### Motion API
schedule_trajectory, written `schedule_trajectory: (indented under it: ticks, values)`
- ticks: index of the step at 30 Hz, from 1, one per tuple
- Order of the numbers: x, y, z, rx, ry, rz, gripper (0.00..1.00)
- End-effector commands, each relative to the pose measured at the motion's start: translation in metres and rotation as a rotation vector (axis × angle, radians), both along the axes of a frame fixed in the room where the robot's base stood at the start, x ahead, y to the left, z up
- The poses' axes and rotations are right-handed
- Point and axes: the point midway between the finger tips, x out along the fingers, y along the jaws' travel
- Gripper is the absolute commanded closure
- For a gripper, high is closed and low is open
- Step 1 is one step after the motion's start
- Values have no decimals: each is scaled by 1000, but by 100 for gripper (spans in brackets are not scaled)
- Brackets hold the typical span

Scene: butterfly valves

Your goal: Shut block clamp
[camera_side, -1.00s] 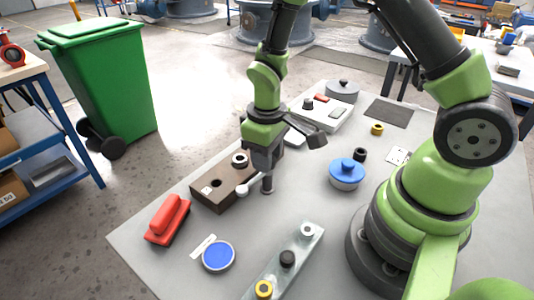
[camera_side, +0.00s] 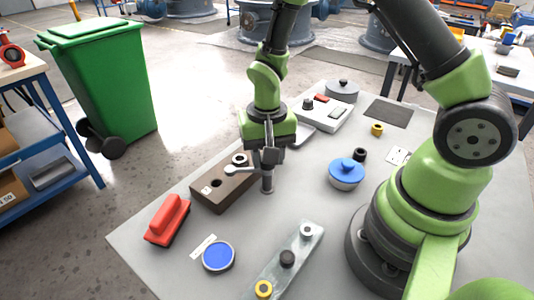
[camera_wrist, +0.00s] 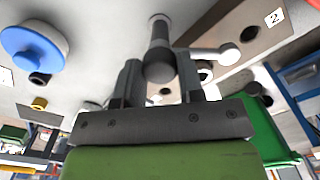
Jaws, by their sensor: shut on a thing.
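The block clamp is a grey upright post (camera_side: 267,183) with a flared foot on the table, beside a brown block (camera_side: 205,199), and a side arm ending in a white ball tip (camera_side: 230,169). The tip appears over the block's right half, between a dark hole and a black ring with a light centre (camera_side: 239,159). My gripper (camera_side: 268,157) is shut on the top of the post. In the wrist view, the dark post top (camera_wrist: 160,63) sits between my fingers and the white tip (camera_wrist: 229,55) points right across the block. Whether the tip touches the block I cannot tell.
A red-handled block (camera_side: 168,220) and a blue disc (camera_side: 218,256) lie in front. A metal strip with several rings (camera_side: 272,274) is nearer. A blue-lidded pot (camera_side: 346,173) stands to the right. The table between post and pot is clear.

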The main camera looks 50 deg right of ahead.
Motion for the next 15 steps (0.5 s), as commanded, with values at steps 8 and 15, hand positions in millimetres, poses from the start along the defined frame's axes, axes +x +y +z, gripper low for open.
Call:
schedule_trajectory:
  ticks: [8, 15]
  values:
    - [-1, 0, 1, 0, 1, -264, 100]
    - [-1, 0, 1, 0, 1, -463, 100]
